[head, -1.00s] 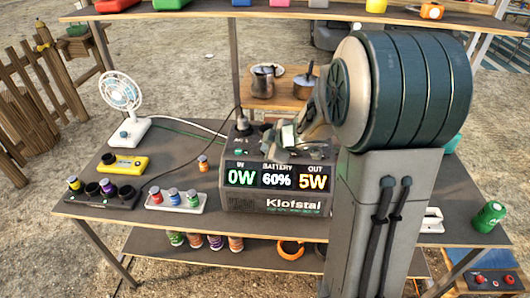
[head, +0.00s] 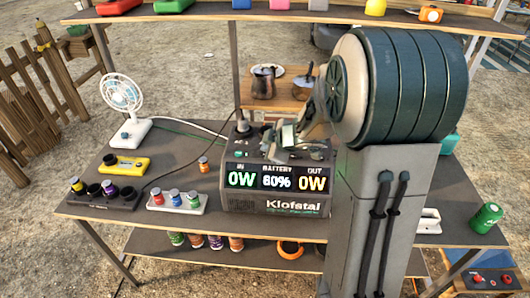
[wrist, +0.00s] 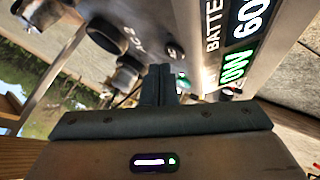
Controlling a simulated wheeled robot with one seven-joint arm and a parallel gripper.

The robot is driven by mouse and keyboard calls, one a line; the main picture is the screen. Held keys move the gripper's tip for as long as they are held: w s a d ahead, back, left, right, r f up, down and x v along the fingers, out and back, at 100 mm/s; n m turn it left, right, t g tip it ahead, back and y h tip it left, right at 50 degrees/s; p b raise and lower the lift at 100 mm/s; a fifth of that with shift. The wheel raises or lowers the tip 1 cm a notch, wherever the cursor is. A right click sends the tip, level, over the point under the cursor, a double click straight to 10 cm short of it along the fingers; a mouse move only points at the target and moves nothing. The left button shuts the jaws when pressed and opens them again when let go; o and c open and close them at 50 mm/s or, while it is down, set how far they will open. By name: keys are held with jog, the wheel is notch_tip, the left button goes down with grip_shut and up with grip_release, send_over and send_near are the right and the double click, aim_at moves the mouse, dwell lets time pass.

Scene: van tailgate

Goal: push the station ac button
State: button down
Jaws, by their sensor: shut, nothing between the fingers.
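The Klofstal power station (head: 240,203) stands on the table in the middle of the head view. Its display (head: 276,179) reads IN 0W, battery about 60% and OUT 0W; part of it also shows in the wrist view (wrist: 238,62). Round dark sockets (wrist: 108,33) show on its upper face. My gripper (head: 284,148) is at the station's upper face, above the display, partly covered by my arm. In the wrist view my gripper (wrist: 158,70) is shut and empty, with its tips close to that face. I cannot make out the AC button or whether the tips touch it.
A white fan (head: 122,97) stands at the table's left. A yellow device (head: 123,165), a dark tray of jars (head: 120,203) and a light tray of jars (head: 178,209) lie left of the station. Cables run to the station. A shelf (head: 200,14) spans above.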

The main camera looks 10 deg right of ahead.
notch_tip(320, 180, up, 6)
jog(key=p, duration=0.7)
jog(key=shift+a, duration=0.1)
